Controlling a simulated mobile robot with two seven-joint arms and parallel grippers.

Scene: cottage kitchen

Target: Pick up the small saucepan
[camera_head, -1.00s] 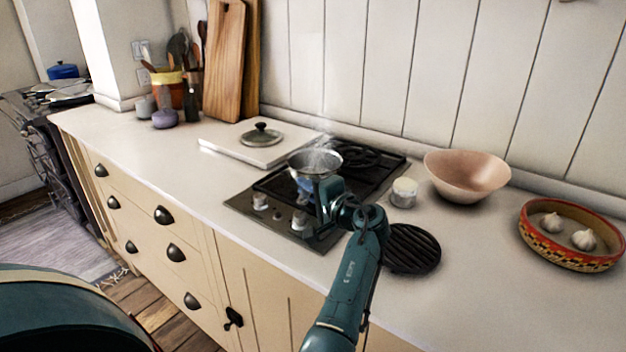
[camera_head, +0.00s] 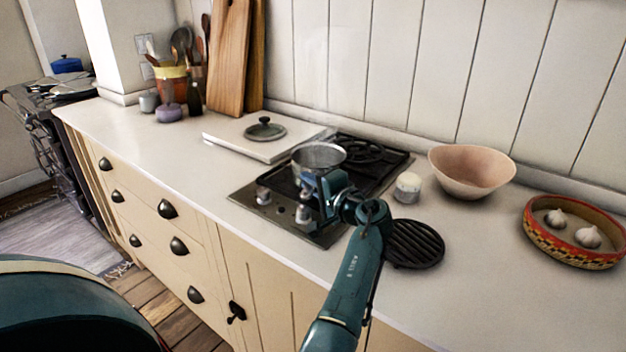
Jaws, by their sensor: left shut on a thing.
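The small saucepan (camera_head: 319,156) is a metal pan above the front burner of the dark hob (camera_head: 245,196). It looks upright, with its open top facing up. My left gripper (camera_head: 329,186) is at the pan's near side and is shut on it, seemingly at the handle. The handle and the fingertips are mostly hidden by the gripper body. I cannot tell whether the pan touches the burner grate. My right gripper is not in view.
A small white jar (camera_head: 408,187), a round black trivet (camera_head: 412,245), a pink bowl (camera_head: 470,172) and a garlic dish (camera_head: 572,252) stand to the right. The left front counter is clear.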

